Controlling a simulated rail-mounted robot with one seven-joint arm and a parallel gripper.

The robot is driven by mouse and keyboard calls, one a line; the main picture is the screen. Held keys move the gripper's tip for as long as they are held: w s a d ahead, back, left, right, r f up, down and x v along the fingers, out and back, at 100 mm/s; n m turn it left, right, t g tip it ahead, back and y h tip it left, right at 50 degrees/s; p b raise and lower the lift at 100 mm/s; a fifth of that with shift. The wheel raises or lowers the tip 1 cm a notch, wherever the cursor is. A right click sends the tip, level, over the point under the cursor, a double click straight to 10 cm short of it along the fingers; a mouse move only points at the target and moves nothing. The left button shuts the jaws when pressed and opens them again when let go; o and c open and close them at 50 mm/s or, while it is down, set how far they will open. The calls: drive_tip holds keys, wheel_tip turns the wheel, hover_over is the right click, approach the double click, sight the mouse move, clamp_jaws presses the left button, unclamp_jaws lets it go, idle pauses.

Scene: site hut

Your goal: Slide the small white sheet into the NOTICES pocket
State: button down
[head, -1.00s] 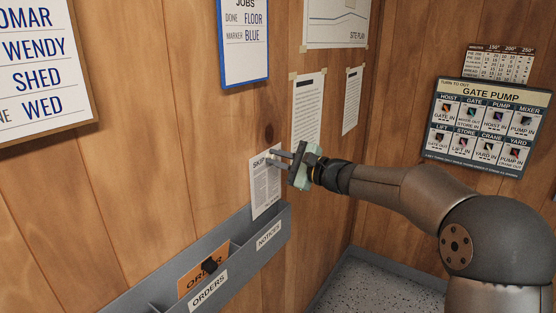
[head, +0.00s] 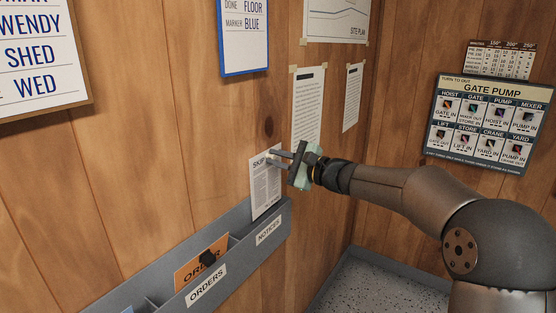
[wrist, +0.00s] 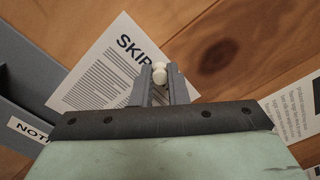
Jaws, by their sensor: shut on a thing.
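The small white sheet (head: 265,185), headed SKIP, stands upright just above the NOTICES pocket (head: 268,232) of the grey wall rack. Its lower edge is at or behind the pocket's front wall; I cannot tell how deep. My gripper (head: 272,159) is shut on a white knob at the sheet's upper right. In the wrist view the sheet (wrist: 112,62) lies under the fingers (wrist: 160,82), with the white knob between the fingertips. The NOTICES label (wrist: 30,130) shows partly at the left there.
The ORDERS pocket (head: 206,284), left of NOTICES, holds an orange card (head: 197,270) with a black clip. Printed pages (head: 308,110) are taped to the wall above and right. A GATE PUMP board (head: 488,125) hangs on the right wall.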

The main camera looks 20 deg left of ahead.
sight(267, 188)
drive_tip(key=shift+f+b, duration=0.35)
drive_tip(key=shift+f, duration=0.1)
drive_tip(key=shift+f, duration=0.1)
drive_tip(key=shift+f+b, duration=1.4)
drive_tip(key=shift+b, duration=0.35)
drive_tip(key=shift+f, duration=0.1)
drive_tip(key=shift+f+b, duration=1.45)
drive_tip(key=shift+b, duration=0.3)
drive_tip(key=shift+f, duration=0.1)
drive_tip(key=shift+f+b, duration=1.45)
drive_tip(key=shift+b, duration=0.3)
